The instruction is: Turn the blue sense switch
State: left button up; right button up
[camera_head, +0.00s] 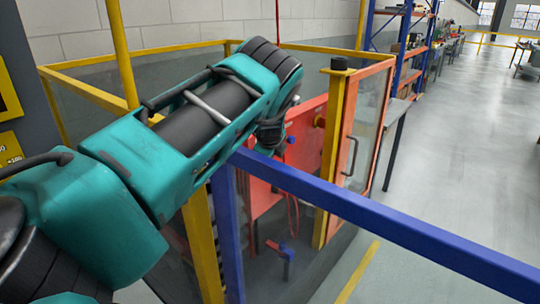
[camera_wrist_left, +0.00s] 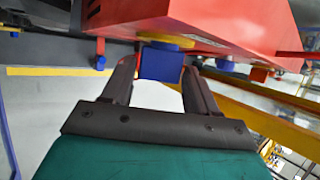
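A blue block-shaped switch handle (camera_wrist_left: 161,64) sits on a yellow round base (camera_wrist_left: 166,41) on a red housing in the left wrist view. My left gripper (camera_wrist_left: 161,74) has one dark finger on each side of this handle. The gaps beside the handle look very narrow, and I cannot tell whether the fingers touch it. In the head view my left arm reaches from the left to the red cabinet (camera_head: 307,165), and the left gripper (camera_head: 271,138) is mostly hidden behind the wrist. My right gripper is in neither view.
A smaller blue knob (camera_wrist_left: 225,65) sits to the right of the handle. A blue rail (camera_head: 390,220) crosses in front of the cabinet. A yellow post and an orange-framed door (camera_head: 365,125) stand to its right. The floor (camera_head: 460,160) on the right is clear.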

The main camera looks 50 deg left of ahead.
pick_arm(q)
jog(key=c, duration=0.7)
jog(key=shift+a+g, duration=0.15)
jog(key=shift+g, duration=0.25)
jog(key=shift+r, duration=0.1)
jog(key=o, duration=1)
jog(key=shift+o, duration=0.2)
jog(key=shift+d, duration=0.2)
jog(key=v, duration=1.2)
jog(key=shift+r, duration=0.45)
jog(key=shift+w+d, duration=0.1)
jog(key=shift+c, duration=0.2)
